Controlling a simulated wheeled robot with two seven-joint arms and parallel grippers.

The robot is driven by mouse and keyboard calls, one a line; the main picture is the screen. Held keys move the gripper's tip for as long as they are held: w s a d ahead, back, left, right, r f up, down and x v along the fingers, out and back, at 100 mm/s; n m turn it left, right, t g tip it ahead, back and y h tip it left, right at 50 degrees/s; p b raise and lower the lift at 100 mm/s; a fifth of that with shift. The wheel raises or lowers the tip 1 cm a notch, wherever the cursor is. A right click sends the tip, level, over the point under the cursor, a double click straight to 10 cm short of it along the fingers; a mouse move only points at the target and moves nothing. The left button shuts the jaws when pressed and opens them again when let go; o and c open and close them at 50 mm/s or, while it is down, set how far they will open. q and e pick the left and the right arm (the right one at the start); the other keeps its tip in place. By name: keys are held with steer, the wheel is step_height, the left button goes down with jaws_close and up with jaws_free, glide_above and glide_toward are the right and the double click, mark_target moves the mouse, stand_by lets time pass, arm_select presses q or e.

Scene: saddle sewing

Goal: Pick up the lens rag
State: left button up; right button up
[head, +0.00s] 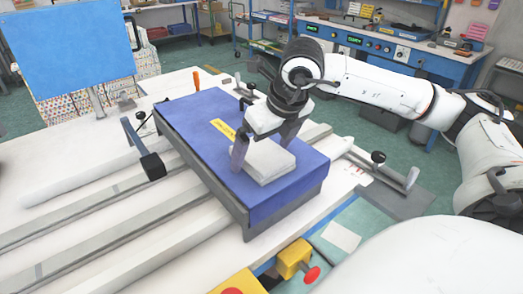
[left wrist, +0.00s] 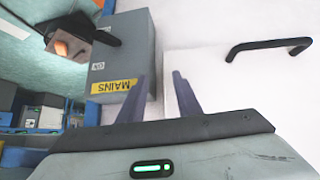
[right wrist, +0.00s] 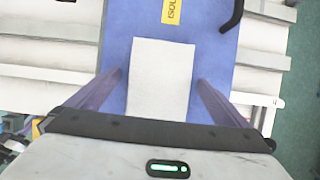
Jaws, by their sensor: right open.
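The lens rag looks like a folded white cloth (head: 266,163) lying on a blue box-like block (head: 187,112) in the head view. It also shows in the right wrist view (right wrist: 161,78), flat on the blue surface. My right gripper (head: 264,148) is over the cloth from above, open, with its fingers on either side of it. In the right wrist view the two fingers stand apart, left and right of the cloth's near end. I cannot tell whether they touch it. My left gripper (left wrist: 166,100) shows only in the left wrist view, its fingers apart with nothing between them.
A black handle and post (head: 151,164) stand at the block's left side. A clamp (head: 378,158) is at its right. A yellow box with a red button (head: 296,260) is in front. Long white rails (head: 120,215) run across the table. The left wrist view shows a grey MAINS box (left wrist: 122,60).

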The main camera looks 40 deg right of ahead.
mark_target(263, 153)
steer(key=c, duration=1.1)
steer(key=shift+r, duration=0.15)
step_height(263, 153, up, 8)
steer(key=shift+r, duration=0.9)
steer(key=shift+o, duration=0.9)
steer(key=shift+c, duration=0.5)
